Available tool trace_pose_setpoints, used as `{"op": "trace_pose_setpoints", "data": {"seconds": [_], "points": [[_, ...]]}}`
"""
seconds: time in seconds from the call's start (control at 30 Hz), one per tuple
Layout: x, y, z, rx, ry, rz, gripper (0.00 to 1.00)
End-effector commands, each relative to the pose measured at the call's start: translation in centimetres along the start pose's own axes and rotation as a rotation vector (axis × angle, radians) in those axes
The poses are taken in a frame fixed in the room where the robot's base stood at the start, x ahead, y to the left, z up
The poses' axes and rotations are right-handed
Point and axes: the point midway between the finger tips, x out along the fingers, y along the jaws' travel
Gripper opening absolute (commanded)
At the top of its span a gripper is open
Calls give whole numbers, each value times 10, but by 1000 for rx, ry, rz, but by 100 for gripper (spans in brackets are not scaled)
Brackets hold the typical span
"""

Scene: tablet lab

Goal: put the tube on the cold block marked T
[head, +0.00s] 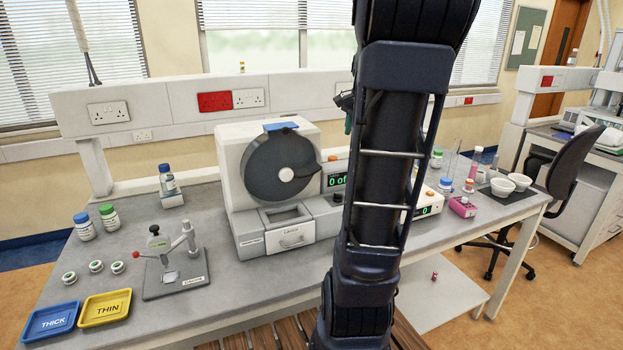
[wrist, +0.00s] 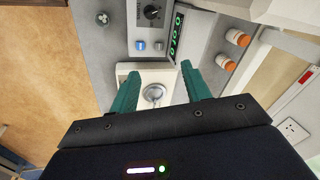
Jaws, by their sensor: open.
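My gripper (wrist: 160,69) is open, with its two green fingers apart above a white device with a round metal part (wrist: 153,93). Nothing shows held between the fingers. In the head view my arm hides most of the gripper. I cannot pick out the tube for certain; a slim pink container (head: 475,162) stands at the right of the bench. A small pink block-like object (head: 462,207) sits near the bench's front edge on the right. No T mark can be read, so I cannot tell which thing is the cold block.
A large white machine with a dark round drum (head: 282,165) stands mid-bench. White bowls (head: 502,187) stand at right. Orange-capped bottles (wrist: 237,38) show beside the device.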

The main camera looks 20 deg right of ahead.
Motion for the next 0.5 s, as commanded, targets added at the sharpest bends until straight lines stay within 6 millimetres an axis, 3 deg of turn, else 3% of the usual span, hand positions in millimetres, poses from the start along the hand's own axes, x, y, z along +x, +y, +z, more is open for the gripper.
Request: {"op": "trace_pose_setpoints", "data": {"seconds": [0.03, 0.2, 0.5], "points": [[-4, -1, 25, -87, 4, -13, 48], [-11, 5, 95, -372, 19, -44, 48], [-9, 40, 198, -847, 68, -90, 48]]}}
